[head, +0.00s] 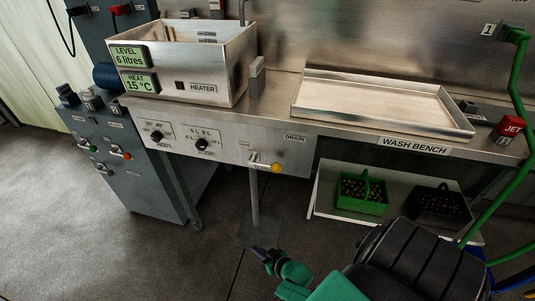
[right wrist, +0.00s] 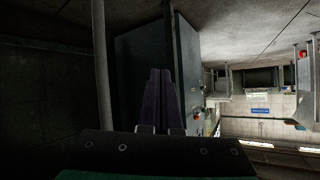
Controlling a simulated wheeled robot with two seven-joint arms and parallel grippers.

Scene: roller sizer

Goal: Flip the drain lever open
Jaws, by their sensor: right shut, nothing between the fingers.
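The lever cannot be made out in the right wrist view. My left gripper is not in view.
A metal tank (head: 240,70) with level and heat displays stands on the bench. Two dials sit left of the lever. A shallow tray (head: 466,127) lies on the bench at right. A lower shelf (head: 323,200) holds a green crate (head: 362,207) and a black crate (head: 440,222).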

